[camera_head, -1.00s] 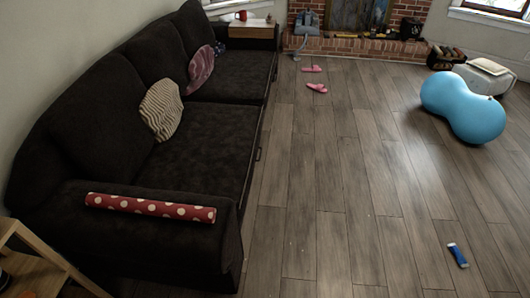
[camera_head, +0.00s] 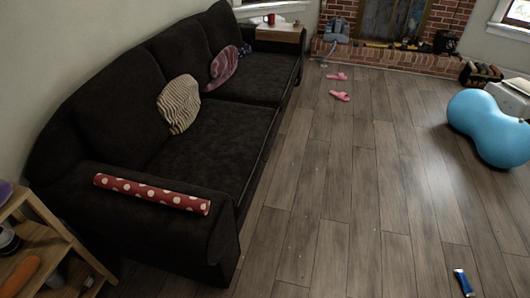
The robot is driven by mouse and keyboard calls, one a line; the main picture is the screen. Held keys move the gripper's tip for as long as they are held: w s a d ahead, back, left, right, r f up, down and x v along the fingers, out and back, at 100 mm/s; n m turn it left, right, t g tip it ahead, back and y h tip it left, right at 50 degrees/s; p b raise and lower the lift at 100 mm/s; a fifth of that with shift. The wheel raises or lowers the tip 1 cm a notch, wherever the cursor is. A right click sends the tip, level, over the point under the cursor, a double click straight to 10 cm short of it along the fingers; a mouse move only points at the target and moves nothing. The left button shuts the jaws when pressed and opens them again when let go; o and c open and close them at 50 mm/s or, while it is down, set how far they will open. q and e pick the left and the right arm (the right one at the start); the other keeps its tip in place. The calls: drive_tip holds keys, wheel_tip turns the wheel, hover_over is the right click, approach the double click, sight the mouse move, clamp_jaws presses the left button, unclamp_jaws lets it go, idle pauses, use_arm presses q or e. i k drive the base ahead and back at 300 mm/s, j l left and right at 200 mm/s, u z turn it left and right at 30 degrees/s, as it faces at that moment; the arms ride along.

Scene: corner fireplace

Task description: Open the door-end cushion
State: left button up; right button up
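A long dark sofa (camera_head: 205,139) runs along the left wall toward the fireplace. Its near seat cushion (camera_head: 206,152) and far seat cushion (camera_head: 251,79) lie flat in the seat. The pictures do not say which is the door-end one. A striped pillow (camera_head: 179,104) leans on the near part of the backrest, and a purple pillow (camera_head: 223,68) leans further back. A red polka-dot roll (camera_head: 152,194) lies on the near armrest. Neither of my grippers is in view.
A wooden shelf (camera_head: 42,240) stands at the near left. Pink slippers (camera_head: 339,95) lie on the floor past the sofa. A blue peanut ball (camera_head: 490,127) is at the right, and a blue tube (camera_head: 463,282) lies near the lower right. The middle floor is clear.

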sight(224, 149)
drive_tip(key=i+u, duration=0.1)
drive_tip(key=u, duration=0.9)
drive_tip(key=i+l+u, duration=0.25)
drive_tip(key=l+u, duration=0.2)
drive_tip(key=l, duration=0.25)
drive_tip(key=i+l+u, duration=0.1)
drive_tip(key=l+u, duration=0.3)
drive_tip(key=l, duration=0.35)
drive_tip(key=l+u, duration=0.45)
drive_tip(key=l, duration=0.3)
